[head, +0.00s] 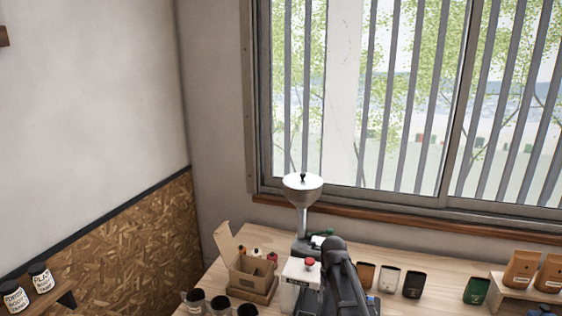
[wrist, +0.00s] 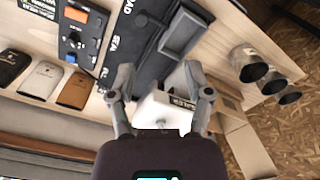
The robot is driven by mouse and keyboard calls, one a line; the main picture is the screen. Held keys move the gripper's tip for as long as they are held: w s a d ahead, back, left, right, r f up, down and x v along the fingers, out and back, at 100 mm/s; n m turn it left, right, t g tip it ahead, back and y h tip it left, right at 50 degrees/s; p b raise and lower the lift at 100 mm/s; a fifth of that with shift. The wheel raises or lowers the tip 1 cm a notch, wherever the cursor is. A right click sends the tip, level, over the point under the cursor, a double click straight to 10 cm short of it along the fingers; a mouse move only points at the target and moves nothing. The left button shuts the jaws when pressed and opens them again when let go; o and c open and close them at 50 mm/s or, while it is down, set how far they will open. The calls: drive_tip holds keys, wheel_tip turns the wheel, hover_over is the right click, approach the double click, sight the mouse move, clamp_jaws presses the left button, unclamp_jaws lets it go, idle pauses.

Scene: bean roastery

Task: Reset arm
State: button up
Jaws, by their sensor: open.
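My gripper (wrist: 162,92) is open in the wrist view, its two fingers spread apart with nothing between the tips. Beyond and below the fingers are a white box-shaped device (wrist: 165,110) and a dark panel with a shallow tray (wrist: 185,35). I cannot tell how far the fingers are from them. In the head view, my dark arm (head: 345,280) rises at the bottom centre over the wooden table, and the gripper itself is not clearly visible there.
The wooden table (head: 385,256) carries a grinder with a metal hopper (head: 303,190), an open cardboard box (head: 243,272), a white device with a red knob (head: 298,278), several dark-topped cups (head: 220,304) and several pouches (head: 389,279). A barred window (head: 400,110) stands behind. The space above the table's right is clear.

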drive_tip(key=s+d+f+m+b, duration=0.1)
drive_tip(key=s+f+b, duration=0.4)
drive_tip(key=s, duration=0.3)
drive_tip(key=s+f+m+b, duration=0.2)
drive_tip(key=s+f+b, duration=0.2)
drive_tip(key=s+f, duration=0.2)
drive_tip(key=s, duration=0.2)
drive_tip(key=shift+s+d+b, duration=0.3)
drive_tip(key=shift+d+b, duration=0.05)
drive_tip(key=shift+b, duration=0.05)
drive_tip(key=shift+f, duration=0.1)
